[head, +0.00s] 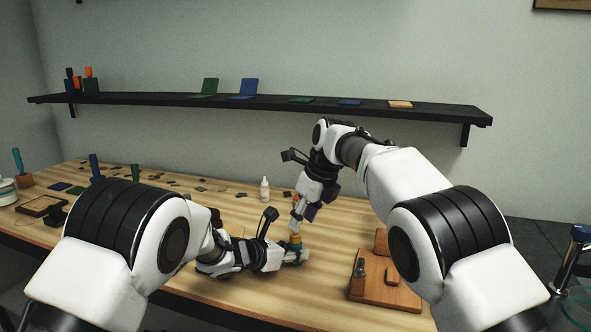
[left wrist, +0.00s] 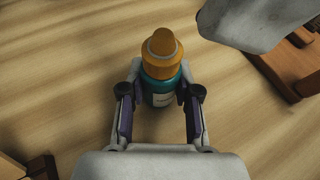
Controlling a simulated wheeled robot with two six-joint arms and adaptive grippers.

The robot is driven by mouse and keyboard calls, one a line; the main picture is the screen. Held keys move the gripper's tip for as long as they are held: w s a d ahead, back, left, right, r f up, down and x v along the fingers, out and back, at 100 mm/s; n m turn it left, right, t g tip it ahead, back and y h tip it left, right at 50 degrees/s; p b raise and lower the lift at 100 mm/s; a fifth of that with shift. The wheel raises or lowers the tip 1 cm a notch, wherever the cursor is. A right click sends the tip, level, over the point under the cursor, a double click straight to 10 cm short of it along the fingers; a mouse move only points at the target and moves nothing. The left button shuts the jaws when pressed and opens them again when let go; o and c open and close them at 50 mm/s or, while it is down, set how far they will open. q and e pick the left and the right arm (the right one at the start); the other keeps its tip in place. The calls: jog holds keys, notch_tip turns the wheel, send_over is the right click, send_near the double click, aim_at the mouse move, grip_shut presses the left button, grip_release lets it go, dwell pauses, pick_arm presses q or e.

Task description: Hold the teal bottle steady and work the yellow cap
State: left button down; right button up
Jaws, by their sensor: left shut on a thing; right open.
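The teal bottle (left wrist: 160,92) stands on the wooden table between the fingers of my left gripper (left wrist: 160,100), which is shut on its body. A pale label shows on its front. The yellow cap (left wrist: 162,54) sits on top of the bottle; it also shows in the head view (head: 295,238). In the head view my left gripper (head: 296,256) reaches the bottle from the left, low over the table. My right gripper (head: 297,222) points down from above, just over the yellow cap, and is open. Whether its fingers touch the cap I cannot tell.
A wooden fixture (head: 385,288) stands right of the bottle. A white bottle (head: 264,189) stands behind it. Small dark parts lie scattered at the table's back left. A black shelf (head: 270,103) runs along the wall. The table in front of the bottle is clear.

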jog(key=shift+x, duration=2.2)
jog(key=shift+s+a, duration=0.1)
grip_shut()
jog(key=shift+o, duration=0.2)
grip_release()
jog(key=shift+r, duration=0.1)
